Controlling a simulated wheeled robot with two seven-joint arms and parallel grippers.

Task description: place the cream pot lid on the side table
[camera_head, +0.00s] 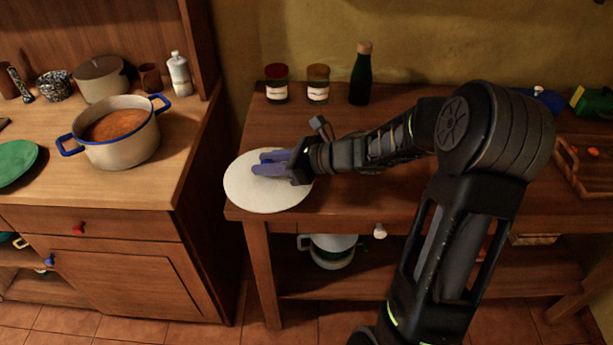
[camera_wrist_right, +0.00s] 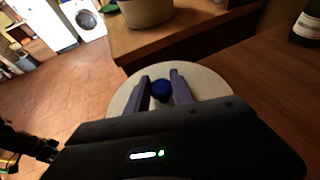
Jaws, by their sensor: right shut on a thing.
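The cream pot lid (camera_head: 262,196) is a round, pale disc at the left front corner of the side table (camera_head: 350,132). It overhangs the table's left edge; I cannot tell whether it touches the top. My right gripper (camera_head: 268,162) is over the lid, its purple fingers shut on the lid's knob. In the right wrist view the blue knob (camera_wrist_right: 161,90) sits between the fingers, and the lid (camera_wrist_right: 206,84) spreads out below them. The cream pot (camera_head: 117,144) with blue handles stands open on the left counter, filled with orange-brown food. My left gripper is not in view.
Two jars (camera_head: 277,83) (camera_head: 318,84) and a dark green bottle (camera_head: 361,76) stand at the table's back. A wooden tray (camera_head: 581,165) is at the right. A gap separates the table from the left counter (camera_head: 165,170).

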